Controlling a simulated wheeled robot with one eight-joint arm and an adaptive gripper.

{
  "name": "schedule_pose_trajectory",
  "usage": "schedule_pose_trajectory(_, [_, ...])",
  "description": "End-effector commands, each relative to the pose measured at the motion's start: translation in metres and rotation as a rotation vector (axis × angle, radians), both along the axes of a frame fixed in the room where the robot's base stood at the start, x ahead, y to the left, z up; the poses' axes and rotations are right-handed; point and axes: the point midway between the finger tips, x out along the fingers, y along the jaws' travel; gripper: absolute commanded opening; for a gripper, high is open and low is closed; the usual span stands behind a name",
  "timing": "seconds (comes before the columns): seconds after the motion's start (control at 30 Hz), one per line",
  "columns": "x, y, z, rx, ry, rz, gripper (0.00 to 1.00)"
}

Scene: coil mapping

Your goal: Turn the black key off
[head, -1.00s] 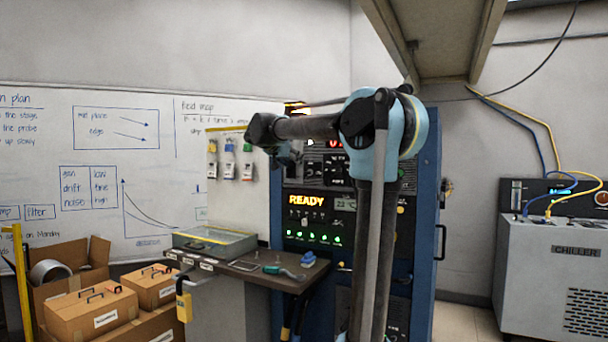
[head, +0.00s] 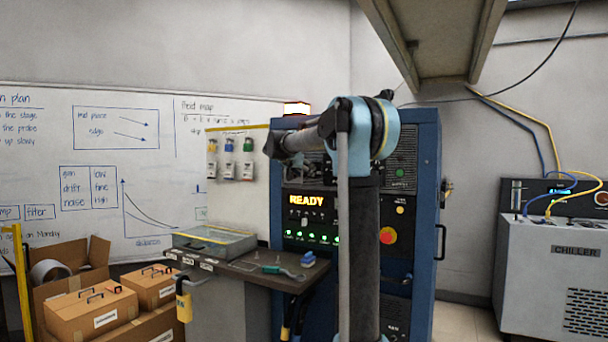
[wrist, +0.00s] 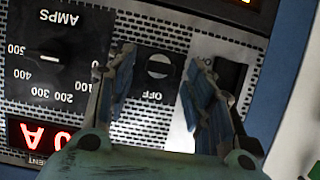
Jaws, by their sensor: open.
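In the wrist view, a black square switch plate (wrist: 149,84) with a round grey slotted centre (wrist: 158,66) and an OFF label sits on the panel. I cannot tell whether this round part is the black key. My gripper (wrist: 161,58) is open and empty, with one blue-padded finger on each side of the round part in the picture. Contact and depth are unclear. In the head view, my arm covers this part of the blue instrument rack (head: 424,190), and my gripper cannot be made out.
A black AMPS dial (wrist: 60,55) lies left of the fingers, and a white plate (wrist: 205,48) with a dark rectangle lies right. A bench (head: 240,272) with a glass-lidded case (head: 214,241) stands beside the rack. A red button (head: 388,236) is on the rack.

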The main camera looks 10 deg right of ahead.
Motion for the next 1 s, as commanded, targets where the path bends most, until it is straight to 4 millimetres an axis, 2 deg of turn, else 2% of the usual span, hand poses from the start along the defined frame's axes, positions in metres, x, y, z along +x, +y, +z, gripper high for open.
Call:
schedule_pose_trajectory(0.1, [0.0,0.0003,0.0001,0.0,0.0,0.0,0.46])
schedule_pose_trajectory(0.3, [-0.0001,0.0004,0.0002,0.0,0.0,0.0,0.04])
schedule_pose_trajectory(0.67, [0.0007,0.0014,0.0004,-0.027,0.018,0.0,0.04])
schedule_pose_trajectory(1.0, [0.0034,0.0052,0.0,-0.197,0.142,0.002,0.04])
